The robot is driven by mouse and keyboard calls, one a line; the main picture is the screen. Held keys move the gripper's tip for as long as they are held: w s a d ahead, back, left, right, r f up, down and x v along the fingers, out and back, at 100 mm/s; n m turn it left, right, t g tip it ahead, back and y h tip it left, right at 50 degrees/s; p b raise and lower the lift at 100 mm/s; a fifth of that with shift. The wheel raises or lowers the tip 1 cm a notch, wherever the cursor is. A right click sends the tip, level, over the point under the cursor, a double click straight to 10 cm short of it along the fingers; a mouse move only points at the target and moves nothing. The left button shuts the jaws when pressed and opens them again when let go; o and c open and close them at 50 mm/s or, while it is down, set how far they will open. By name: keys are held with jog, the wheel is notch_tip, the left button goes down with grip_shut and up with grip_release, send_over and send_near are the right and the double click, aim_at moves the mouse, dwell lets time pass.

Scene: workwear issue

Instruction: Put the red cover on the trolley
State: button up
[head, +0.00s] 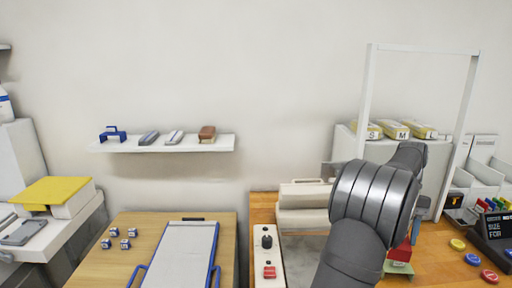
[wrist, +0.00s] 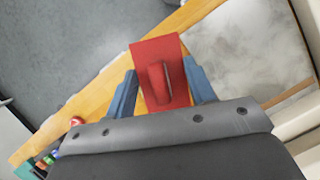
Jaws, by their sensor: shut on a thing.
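The red cover (wrist: 150,57) is a flat red piece with a raised grip, seen in the wrist view between the blue fingers of my gripper (wrist: 162,84). My gripper is shut on it, above the wooden bench edge.
The bench (head: 262,210) carries a white control strip (head: 267,245) with a black knob and a small red part, and a pale press-like machine (head: 305,195). A white frame (head: 365,105) stands behind my arm. A wall shelf (head: 165,145) holds several small items.

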jog(key=a+m, duration=0.1)
jog(key=a+r+m, duration=0.1)
jog(key=a+m+y, duration=0.1)
jog(key=a, duration=0.1)
jog(key=shift+s+r+t, duration=0.15)
jog(key=shift+s+t, duration=0.15)
jog(key=shift+s, duration=0.05)
jog(key=shift+w+a+f+n+t+h, duration=0.6)
jog(key=shift+w+a+f+n+h, duration=1.05)
jog(key=shift+n, duration=2.6)
jog(key=shift+w+a+f+n+t+h, duration=0.7)
jog(key=shift+w+a+f+n, duration=1.15)
jog(key=shift+a+f+n, duration=1.8)
jog(key=shift+w+a+f+n+t+h, duration=0.5)
jog(key=shift+w+a+f+n+h, duration=1.15)
jog(key=shift+n, duration=3.25)
jog(key=shift+w+d+f+y, duration=0.1)
jog(key=shift+d+f+y, duration=0.2)
jog(key=shift+d+f, duration=0.15)
jog(key=o, duration=0.9)
jog(key=shift+f, duration=0.1)
